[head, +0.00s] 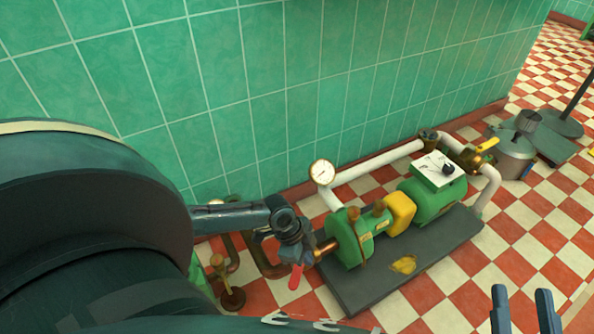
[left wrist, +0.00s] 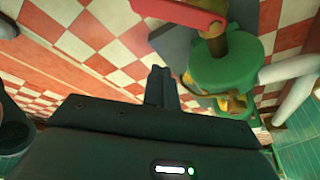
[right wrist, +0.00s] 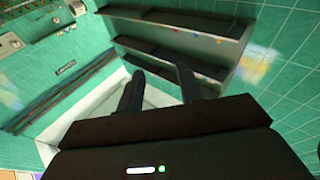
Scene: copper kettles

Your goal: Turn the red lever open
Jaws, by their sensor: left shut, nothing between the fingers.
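The red lever (head: 296,276) hangs downward at a dark valve (head: 291,228) on the near end of the green pump (head: 350,240). In the left wrist view the red lever (left wrist: 183,12) lies across the top edge, partly cut off, beyond my fingertips. My left gripper (head: 276,207) reaches in from the left beside the valve; its fingers (left wrist: 162,75) are together and hold nothing. In the head view I cannot tell whether it touches the valve. My right gripper (head: 524,302) is open and empty at the bottom right; its parted fingers (right wrist: 158,82) also show in the right wrist view.
The pump stands on a dark base plate (head: 345,295) on a red and white tiled floor. A gauge (head: 322,171) and white pipe (head: 375,160) rise behind it, near a green tiled wall. Brass and copper pipework (head: 228,285) stands left of the lever. A grey kettle-like vessel (head: 510,155) stands at right.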

